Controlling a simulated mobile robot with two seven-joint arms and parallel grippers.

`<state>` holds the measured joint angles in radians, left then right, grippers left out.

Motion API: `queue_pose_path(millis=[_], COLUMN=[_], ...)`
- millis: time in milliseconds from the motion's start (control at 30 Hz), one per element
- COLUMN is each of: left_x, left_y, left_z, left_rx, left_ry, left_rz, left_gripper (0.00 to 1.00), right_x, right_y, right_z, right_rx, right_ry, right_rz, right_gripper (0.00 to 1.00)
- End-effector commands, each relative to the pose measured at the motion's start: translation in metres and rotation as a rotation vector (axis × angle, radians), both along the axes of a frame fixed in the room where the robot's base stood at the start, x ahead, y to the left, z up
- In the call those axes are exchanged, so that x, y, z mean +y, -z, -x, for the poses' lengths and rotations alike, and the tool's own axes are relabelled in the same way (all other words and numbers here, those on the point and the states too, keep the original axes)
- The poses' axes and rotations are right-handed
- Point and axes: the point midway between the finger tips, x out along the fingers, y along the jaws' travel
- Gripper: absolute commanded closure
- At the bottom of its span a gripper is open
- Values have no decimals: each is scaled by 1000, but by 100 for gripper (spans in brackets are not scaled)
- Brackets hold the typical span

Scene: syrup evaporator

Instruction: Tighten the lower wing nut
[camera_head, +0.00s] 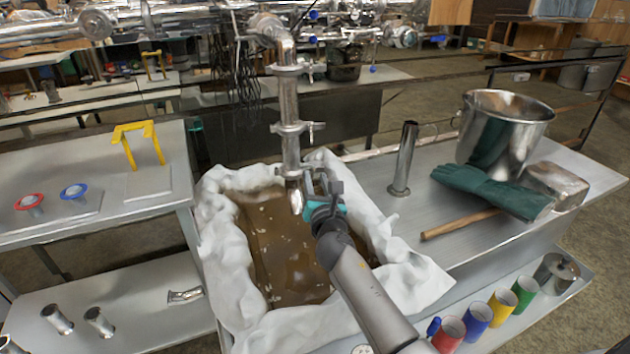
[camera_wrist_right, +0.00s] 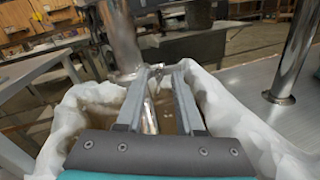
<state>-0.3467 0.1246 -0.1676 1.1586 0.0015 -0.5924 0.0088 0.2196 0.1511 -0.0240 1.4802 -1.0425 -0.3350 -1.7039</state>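A vertical steel pipe (camera_head: 289,98) hangs over the cloth-lined basin and also shows in the wrist view (camera_wrist_right: 122,38). A clamp on it has an upper wing nut (camera_head: 312,129) sticking out to the right. The lower clamp (camera_head: 291,173) sits further down the pipe, and my right gripper (camera_head: 318,180) is right beside it. In the wrist view the two fingers (camera_wrist_right: 162,72) stand apart, with a small metal piece between their tips, likely the lower wing nut. I cannot tell whether the fingers touch it. My left gripper is not in view.
White cloth (camera_head: 225,270) lines the basin of brown liquid (camera_head: 290,245). The left table holds a yellow handle (camera_head: 138,142). Free room lies above the basin.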

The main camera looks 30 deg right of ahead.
Motion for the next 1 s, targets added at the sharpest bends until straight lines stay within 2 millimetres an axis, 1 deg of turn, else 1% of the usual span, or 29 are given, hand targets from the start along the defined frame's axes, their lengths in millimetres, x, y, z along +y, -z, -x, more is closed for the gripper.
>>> queue_pose_path(millis=[33, 200, 533, 567, 867, 1000], left_x=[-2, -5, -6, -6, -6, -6], left_y=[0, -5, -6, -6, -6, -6], left_z=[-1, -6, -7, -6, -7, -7], left_rx=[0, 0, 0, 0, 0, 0], left_ry=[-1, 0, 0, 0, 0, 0], left_rz=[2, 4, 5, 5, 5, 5], left_gripper=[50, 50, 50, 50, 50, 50], right_x=[-2, -4, -5, -5, -5, -5], right_y=[0, 0, 0, 0, 0, 0], right_z=[-5, -12, -14, -14, -14, -14], right_rx=[-2, -1, 0, 0, 0, 0], right_ry=[1, 1, 1, 1, 1, 1], right_rz=[1, -1, -1, -1, -1, -1], right_gripper=[64, 64, 64, 66, 100, 100])
